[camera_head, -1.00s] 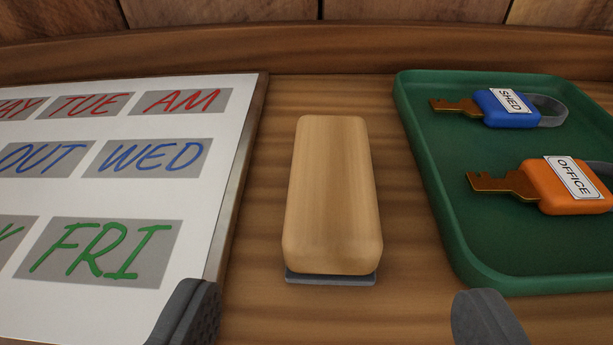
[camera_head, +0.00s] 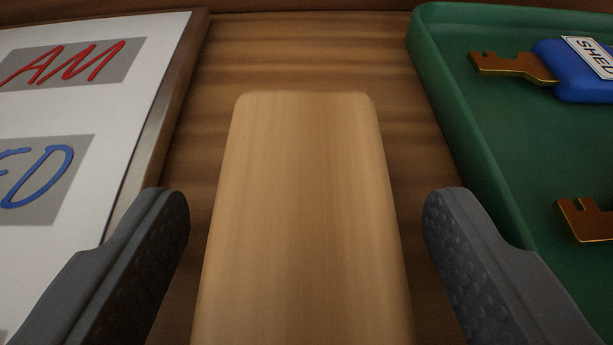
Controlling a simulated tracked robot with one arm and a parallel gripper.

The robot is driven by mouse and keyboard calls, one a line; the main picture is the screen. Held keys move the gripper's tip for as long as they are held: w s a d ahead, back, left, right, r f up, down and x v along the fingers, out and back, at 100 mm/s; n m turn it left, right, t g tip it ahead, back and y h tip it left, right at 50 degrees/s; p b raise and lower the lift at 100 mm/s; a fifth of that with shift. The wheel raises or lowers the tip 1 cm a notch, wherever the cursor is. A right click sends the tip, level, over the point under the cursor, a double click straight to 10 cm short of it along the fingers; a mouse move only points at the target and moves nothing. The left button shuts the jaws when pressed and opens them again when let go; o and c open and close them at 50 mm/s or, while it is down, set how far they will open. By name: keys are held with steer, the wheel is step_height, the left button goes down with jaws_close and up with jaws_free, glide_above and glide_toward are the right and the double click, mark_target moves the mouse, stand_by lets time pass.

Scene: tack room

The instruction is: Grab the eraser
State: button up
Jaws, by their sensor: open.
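The eraser (camera_head: 305,220) is a pale wooden block with rounded corners, lying on the wooden surface in the middle of the view. Its near end runs out of the bottom of the picture. My gripper (camera_head: 306,225) is open, with one dark grey finger to the left of the eraser and one to the right. A gap shows between each finger and the eraser's sides. The eraser's grey underside is hidden.
A whiteboard (camera_head: 100,105) with coloured writing and a raised frame lies close on the left. A green tray (camera_head: 440,100) stands close on the right, holding a blue-tagged key (camera_head: 570,75) and another key (camera_head: 585,219). Bare wood (camera_head: 305,50) shows beyond the eraser.

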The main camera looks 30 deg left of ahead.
mark_target(296, 280)
steer(key=shift+w, duration=0.1)
steer(key=c, duration=1.1)
steer(key=shift+o, duration=0.2)
steer(key=shift+r, duration=0.15)
steer(key=shift+r+p, duration=0.6)
steer(key=shift+r, duration=0.95)
steer(key=shift+s+r, duration=0.15)
steer(key=shift+s, duration=0.05)
steer(key=s+d+r+b, duration=0.1)
steer(key=s+b, duration=0.9)
steer(key=s, duration=0.5)
steer(key=shift+s, duration=0.25)
